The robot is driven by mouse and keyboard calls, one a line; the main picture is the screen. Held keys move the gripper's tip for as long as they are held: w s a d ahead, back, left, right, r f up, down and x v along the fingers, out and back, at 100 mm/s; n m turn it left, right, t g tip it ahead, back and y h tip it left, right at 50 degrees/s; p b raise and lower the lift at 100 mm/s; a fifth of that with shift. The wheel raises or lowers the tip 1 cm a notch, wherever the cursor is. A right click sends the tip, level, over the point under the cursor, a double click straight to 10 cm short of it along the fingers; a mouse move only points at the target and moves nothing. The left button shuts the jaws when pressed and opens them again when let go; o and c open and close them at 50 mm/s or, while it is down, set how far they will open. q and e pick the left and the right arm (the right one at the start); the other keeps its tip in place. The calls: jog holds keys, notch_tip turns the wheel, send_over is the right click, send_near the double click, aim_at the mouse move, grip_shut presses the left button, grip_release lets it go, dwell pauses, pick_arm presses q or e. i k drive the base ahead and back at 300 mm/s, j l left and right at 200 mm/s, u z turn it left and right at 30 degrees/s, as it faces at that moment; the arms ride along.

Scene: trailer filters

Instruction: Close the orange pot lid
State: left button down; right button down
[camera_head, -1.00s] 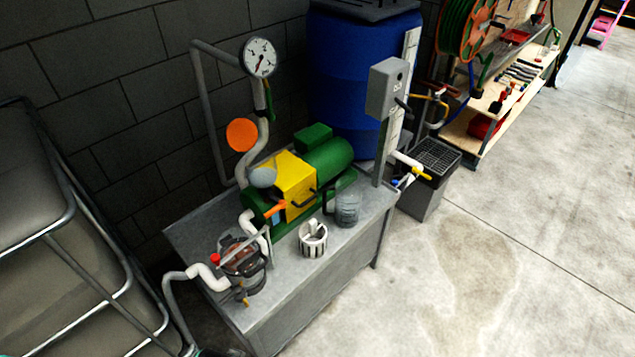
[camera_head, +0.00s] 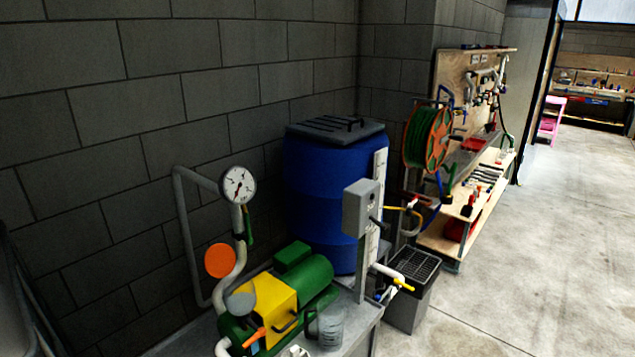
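An orange disc (camera_head: 220,261), which looks like the orange lid, stands with its flat face toward me, left of the white curved pipe. I cannot tell what holds it up. A small grey rounded part (camera_head: 241,302) sits below it, beside the yellow housing (camera_head: 272,306) of the green pump (camera_head: 305,280). I cannot make out clearly which part is the pot. Neither of my grippers is in view.
A pressure gauge (camera_head: 238,185) on grey pipework rises near the disc. A blue barrel (camera_head: 325,195) and a grey switch box (camera_head: 361,207) stand to the right. A clear jug (camera_head: 330,328) is on the metal bench (camera_head: 362,325). The floor (camera_head: 500,290) at right is open.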

aim_at(220, 261)
jog(key=k+u, duration=0.1)
jog(key=u, duration=0.6)
